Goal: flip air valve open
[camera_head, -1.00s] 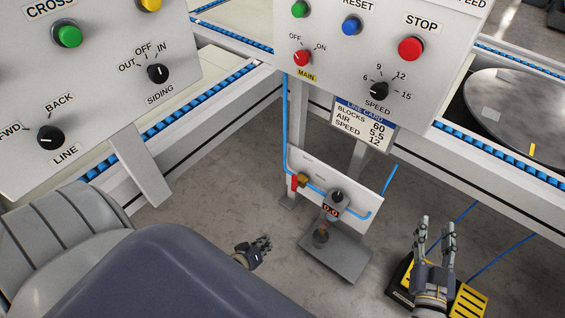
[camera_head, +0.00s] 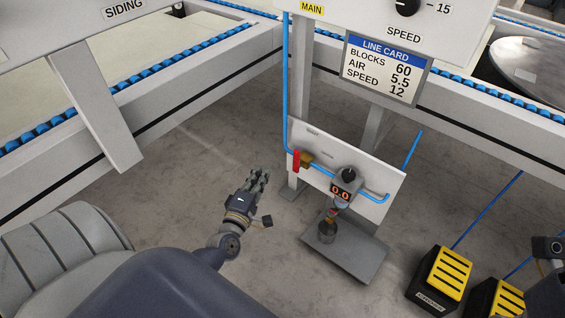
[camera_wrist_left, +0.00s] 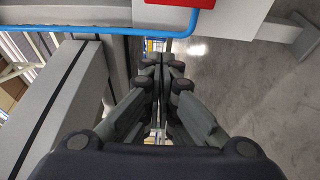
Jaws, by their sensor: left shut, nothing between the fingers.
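The air valve has a red lever (camera_head: 296,161) and a brass body (camera_head: 307,160) on a white panel (camera_head: 372,191) low on a post. The lever stands upright, across the blue air pipe. A regulator with a black knob (camera_head: 348,175) and a red display reading 0.0 (camera_head: 341,191) sits to its right. My left gripper (camera_head: 262,176) is shut and empty, left of the lever and apart from it. In the left wrist view the gripper (camera_wrist_left: 161,62) points toward the blue pipe (camera_wrist_left: 100,31), and a red part (camera_wrist_left: 183,3) shows at the top edge. My right gripper's fingers are outside the view.
A line card (camera_head: 385,68) reads blocks 60, air 5.5, speed 12. Yellow-topped pedals (camera_head: 447,270) stand on the floor at the lower right. A grey foot plate (camera_head: 355,257) lies below the panel. Conveyor frames (camera_head: 470,135) border the open floor.

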